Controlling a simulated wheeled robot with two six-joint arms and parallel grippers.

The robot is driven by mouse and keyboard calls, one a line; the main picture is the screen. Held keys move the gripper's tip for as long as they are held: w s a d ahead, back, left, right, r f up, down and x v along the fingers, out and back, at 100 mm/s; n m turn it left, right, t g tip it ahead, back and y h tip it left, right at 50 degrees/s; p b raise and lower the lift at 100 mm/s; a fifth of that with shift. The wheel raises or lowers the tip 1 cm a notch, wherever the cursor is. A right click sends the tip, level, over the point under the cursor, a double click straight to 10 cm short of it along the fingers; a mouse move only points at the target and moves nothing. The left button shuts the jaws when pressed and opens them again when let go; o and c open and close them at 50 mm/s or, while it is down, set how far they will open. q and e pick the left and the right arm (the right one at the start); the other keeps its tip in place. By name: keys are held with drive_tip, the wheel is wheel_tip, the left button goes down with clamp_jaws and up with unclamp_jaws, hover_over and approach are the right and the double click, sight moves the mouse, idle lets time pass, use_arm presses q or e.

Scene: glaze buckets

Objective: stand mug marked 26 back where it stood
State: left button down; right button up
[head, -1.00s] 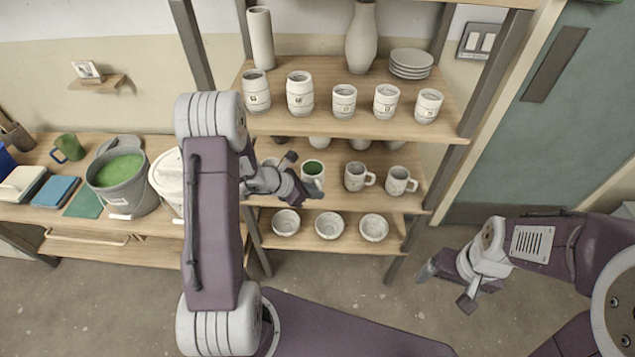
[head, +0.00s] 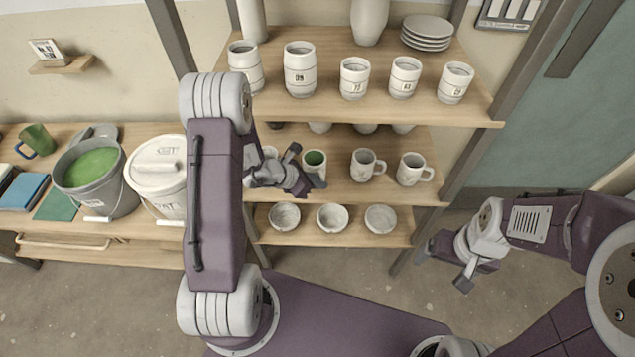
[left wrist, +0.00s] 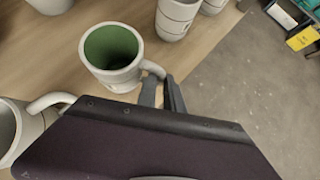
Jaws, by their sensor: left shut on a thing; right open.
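A white mug with a green inside (head: 314,162) is at the middle shelf board, left of two white handled mugs. My left gripper (head: 303,172) is beside it. In the left wrist view the mug (left wrist: 112,60) looks upright over the wooden board, and the fingers (left wrist: 165,92) are shut on its handle. I cannot tell whether its base touches the board, and no number on it is readable. My right gripper (head: 446,268) is open and empty, low at the right in front of the shelf.
White handled mugs (head: 366,165) (head: 413,169) stand to the right on the same board. Several white cups (head: 354,78) stand on the board above, and bowls (head: 332,217) on the one below. A grey bucket of green glaze (head: 92,180) and a lidded white bucket (head: 158,180) stand on the left table.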

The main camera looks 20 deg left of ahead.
use_arm(q)
drive_tip(key=shift+d+f, duration=0.1)
drive_tip(key=c, duration=1.9)
unclamp_jaws()
drive_tip(key=shift+f, duration=0.1)
drive_tip(key=o, duration=0.4)
